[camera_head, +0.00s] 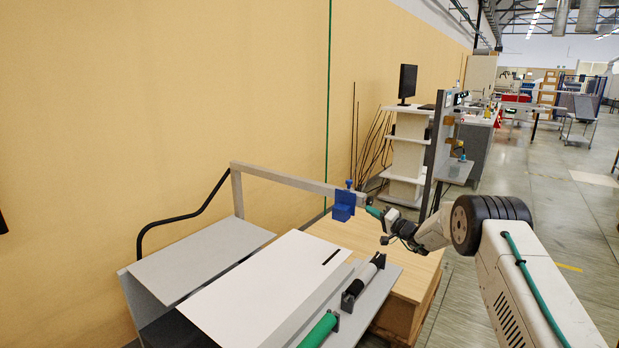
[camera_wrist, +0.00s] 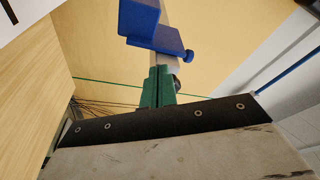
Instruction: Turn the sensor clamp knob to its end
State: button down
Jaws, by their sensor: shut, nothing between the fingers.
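The blue sensor clamp (camera_head: 343,206) sits near the right end of the grey beam, with a small blue knob (camera_head: 349,184) standing on its top. In the wrist view the clamp (camera_wrist: 150,22) is at the top centre and the knob (camera_wrist: 188,57) sticks out at its right side. My gripper (camera_head: 374,211) is just right of the clamp and lower than the knob. Its green fingers are together and empty in the wrist view (camera_wrist: 159,70), pointing toward the clamp. The fingers are not on the knob; whether they touch the clamp body I cannot tell.
The grey beam (camera_head: 290,181) runs over a machine with a white sheet (camera_head: 265,285), a green roller (camera_head: 320,330) and a black-and-white roller (camera_head: 362,282). A wooden box (camera_head: 385,250) stands behind it. White shelves (camera_head: 406,150) stand farther back. Open floor lies right.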

jog(key=shift+w+d+f, duration=0.25)
jog(key=shift+w+f, duration=0.05)
jog(key=shift+f, duration=0.1)
dwell(0.4)
jog(key=v, duration=0.6)
jog(key=shift+w+d, duration=0.25)
jog(key=shift+d, duration=0.05)
dwell(0.3)
